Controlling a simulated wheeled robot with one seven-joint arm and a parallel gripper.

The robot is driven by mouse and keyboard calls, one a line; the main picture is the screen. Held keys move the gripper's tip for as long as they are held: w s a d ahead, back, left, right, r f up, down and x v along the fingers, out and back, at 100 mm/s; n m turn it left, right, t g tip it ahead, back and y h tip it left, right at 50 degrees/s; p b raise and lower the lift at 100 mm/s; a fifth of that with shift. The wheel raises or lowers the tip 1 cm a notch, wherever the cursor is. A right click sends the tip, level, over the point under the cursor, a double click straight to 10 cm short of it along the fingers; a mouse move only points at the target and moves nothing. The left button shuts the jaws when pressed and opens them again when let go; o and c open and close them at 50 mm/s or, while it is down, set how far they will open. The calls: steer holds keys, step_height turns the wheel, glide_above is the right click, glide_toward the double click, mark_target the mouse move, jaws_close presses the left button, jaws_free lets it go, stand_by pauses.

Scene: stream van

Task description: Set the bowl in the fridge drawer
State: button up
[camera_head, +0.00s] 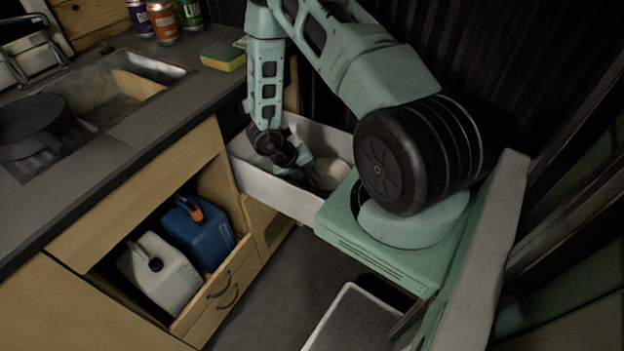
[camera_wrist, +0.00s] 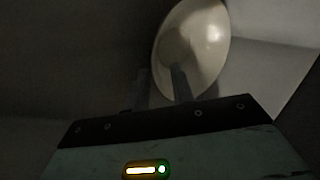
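The cream bowl (camera_head: 335,171) is inside the white open fridge drawer (camera_head: 285,189), toward its right end; my gripper partly hides it. In the wrist view the bowl (camera_wrist: 208,40) shows its hollow side, with its rim at a slant in the picture. My gripper (camera_head: 307,173) reaches down into the drawer beside the bowl. In the wrist view my two fingers (camera_wrist: 160,75) stand apart, one over the bowl's inside and one just outside its left rim. A gap shows between them. Whether either finger touches the bowl is unclear.
The counter with a sink (camera_head: 150,65), a dark pan (camera_head: 35,120) and a sponge (camera_head: 223,57) lies left of the drawer. Below, an open cabinet drawer holds a white jug (camera_head: 160,273) and a blue jug (camera_head: 198,232). Dark floor lies in front.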

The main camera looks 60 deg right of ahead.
steer(key=v, duration=0.5)
steer(key=shift+w+a+r, duration=0.15)
steer(key=shift+r, duration=0.2)
